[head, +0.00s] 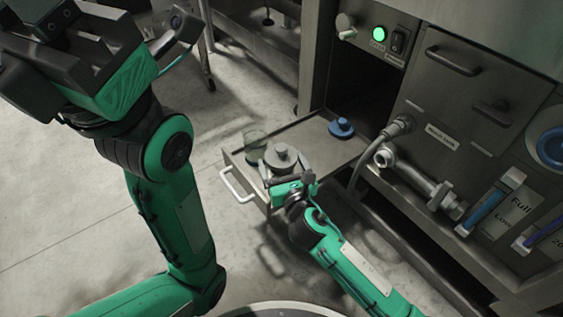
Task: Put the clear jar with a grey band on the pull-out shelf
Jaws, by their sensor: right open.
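A clear, slightly greenish jar (255,143) stands on the pull-out shelf (309,139), near its outer left end. I cannot make out a grey band on it. My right gripper (285,170) is open over the front edge of the shelf. A grey round lid-like piece with a knob (281,157) is between or just beyond its fingers, just right of the jar; contact is unclear. My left gripper (95,40) is raised at the upper left, near the camera, and its jaws cannot be read.
A blue knobbed lid (342,127) sits at the shelf's inner end. The shelf has a white handle (238,187) at its outer end. A hose and pipe valve (425,182) jut from the machine at the right. The floor left of the shelf is clear.

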